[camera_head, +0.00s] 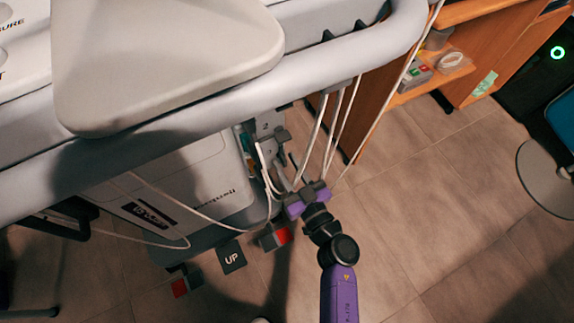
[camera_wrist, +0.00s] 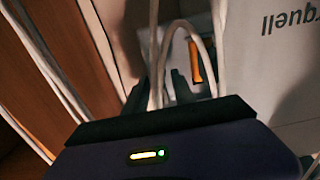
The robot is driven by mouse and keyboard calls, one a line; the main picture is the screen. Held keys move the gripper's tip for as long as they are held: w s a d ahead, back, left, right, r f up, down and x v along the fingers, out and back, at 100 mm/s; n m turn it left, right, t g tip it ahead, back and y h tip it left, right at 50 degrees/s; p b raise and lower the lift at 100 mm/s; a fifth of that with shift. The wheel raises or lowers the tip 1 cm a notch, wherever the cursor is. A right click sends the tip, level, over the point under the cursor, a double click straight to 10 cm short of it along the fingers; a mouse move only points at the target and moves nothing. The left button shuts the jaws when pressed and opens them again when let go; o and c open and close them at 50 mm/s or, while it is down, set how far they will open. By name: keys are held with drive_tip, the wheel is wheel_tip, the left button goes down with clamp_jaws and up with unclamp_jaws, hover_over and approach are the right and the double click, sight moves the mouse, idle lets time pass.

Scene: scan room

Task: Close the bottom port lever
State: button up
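My gripper (camera_head: 300,175) has a purple body and dark fingers. It reaches down beside the side of a grey-white scan machine (camera_head: 200,185), close to the port panel (camera_head: 265,125) and its hanging white cables. In the wrist view, the two dark fingers of my gripper (camera_wrist: 160,85) stand apart, with white cables (camera_wrist: 155,60) running between or in front of them. A grey port part with an orange patch (camera_wrist: 195,62) shows just beyond the right finger. The bottom port lever is not clearly distinguishable; cables and fingers hide part of the panel.
Several white cables (camera_head: 333,125) hang around my gripper. A grey rail (camera_head: 340,60) and large grey panel (camera_head: 165,65) overhang from above. A wooden shelf (camera_head: 445,70) stands at upper right. A black "UP" pedal (camera_head: 231,257) lies below.

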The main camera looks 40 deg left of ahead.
drive_tip(key=shift+a, duration=0.1)
clamp_jaws()
idle(0.4)
drive_tip(key=n+p, duration=0.1)
drive_tip(key=n, duration=0.2)
drive_tip(key=shift+r, duration=0.1)
drive_tip(key=n, duration=0.3)
drive_tip(key=shift+n+p, duration=0.3)
drive_tip(key=shift+n, duration=0.1)
drive_tip(key=n, duration=0.5)
drive_tip(key=shift+s+f, duration=0.15)
drive_tip(key=shift+f, duration=0.1)
drive_tip(key=n+b, duration=0.1)
drive_tip(key=n, duration=0.5)
drive_tip(key=shift+f+b, duration=0.1)
drive_tip(key=shift+b, duration=0.2)
drive_tip(key=shift+s, duration=0.1)
